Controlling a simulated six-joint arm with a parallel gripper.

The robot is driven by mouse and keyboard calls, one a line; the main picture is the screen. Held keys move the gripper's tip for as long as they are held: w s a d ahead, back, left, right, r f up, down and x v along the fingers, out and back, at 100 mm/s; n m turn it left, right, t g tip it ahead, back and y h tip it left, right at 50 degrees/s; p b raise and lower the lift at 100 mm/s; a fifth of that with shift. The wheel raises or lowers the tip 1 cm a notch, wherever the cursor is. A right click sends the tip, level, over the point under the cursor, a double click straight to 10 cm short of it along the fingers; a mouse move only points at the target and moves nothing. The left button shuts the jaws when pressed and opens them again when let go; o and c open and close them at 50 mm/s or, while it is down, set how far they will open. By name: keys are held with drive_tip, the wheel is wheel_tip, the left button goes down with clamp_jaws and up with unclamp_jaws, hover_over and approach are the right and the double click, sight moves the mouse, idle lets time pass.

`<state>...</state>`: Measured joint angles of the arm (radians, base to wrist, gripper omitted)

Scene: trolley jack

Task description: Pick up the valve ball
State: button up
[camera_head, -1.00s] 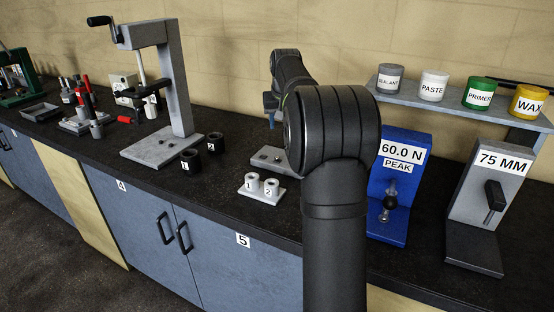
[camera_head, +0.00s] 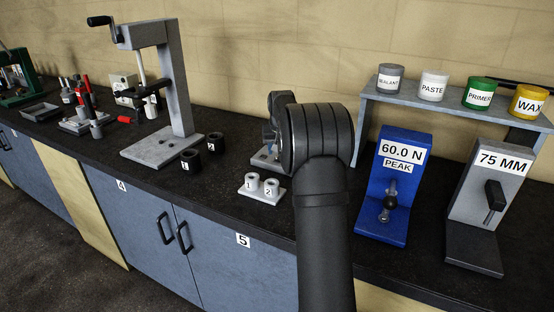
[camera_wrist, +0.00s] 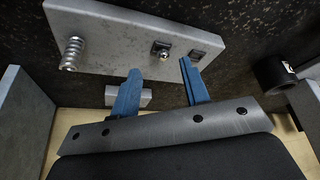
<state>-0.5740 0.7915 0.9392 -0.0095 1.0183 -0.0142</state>
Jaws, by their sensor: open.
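A small shiny ball (camera_wrist: 165,56), which looks like the valve ball, sits at a dark square seat on a grey plate (camera_wrist: 115,35) in the wrist view. My gripper (camera_wrist: 159,66) is open, its two blue fingers apart and empty. The fingertips point toward the plate, on either side of the ball in the picture; the remaining gap to it is hard to tell. In the head view my arm covers much of the plate (camera_head: 262,161) and the ball cannot be made out.
In the head view, a small tray with posts 1 and 2 (camera_head: 262,195) stands in front.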

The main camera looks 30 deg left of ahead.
sight(277, 162)
drive_tip(key=x, duration=0.4)
drive_tip(key=shift+a, duration=0.2)
drive_tip(key=shift+c, duration=0.2)
clamp_jaws()
drive_tip(key=shift+r, duration=0.15)
drive_tip(key=shift+r, duration=0.3)
drive_tip(key=r, duration=0.3)
drive_tip(key=shift+d+r, duration=0.4)
drive_tip(key=d+r, duration=0.6)
drive_tip(key=d, duration=0.5)
